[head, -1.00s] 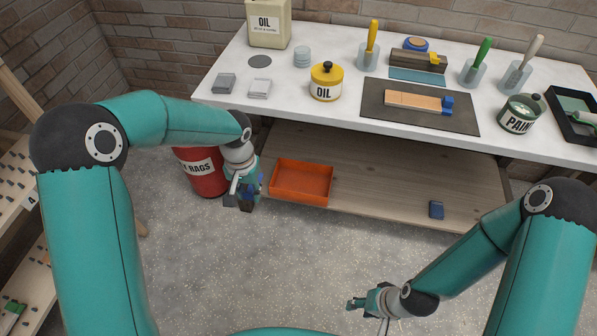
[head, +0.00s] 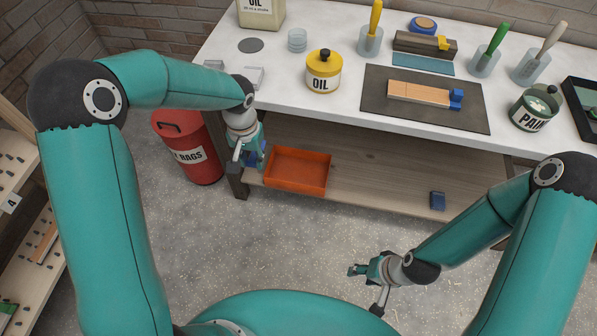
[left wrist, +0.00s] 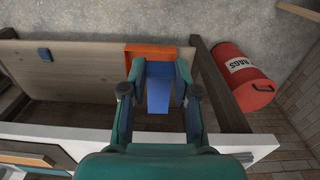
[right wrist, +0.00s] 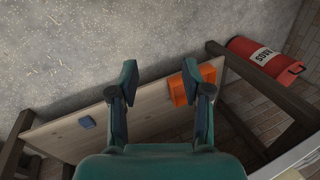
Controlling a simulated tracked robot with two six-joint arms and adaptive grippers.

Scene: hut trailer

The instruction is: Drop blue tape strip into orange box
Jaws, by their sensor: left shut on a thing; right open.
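The orange box (head: 293,183) stands open on the lower wooden shelf, near its left end. Its inside looks empty in the head view. It also shows in the left wrist view (left wrist: 150,50) and in the right wrist view (right wrist: 207,74). My left gripper (head: 256,163) is at the box's left side in the head view. In the left wrist view, its fingers (left wrist: 160,72) are shut on the blue tape strip (left wrist: 158,95), with the box just beyond the fingertips. My right gripper (head: 358,270) is open and empty, out over the floor in front of the shelf.
A small blue block (head: 437,201) lies at the right on the shelf (head: 380,180). A red rags bin (head: 188,150) stands left of the bench. The white worktop (head: 340,105) above holds an oil can, a paint tin and brushes. The workbench leg (head: 236,180) is close to my left gripper.

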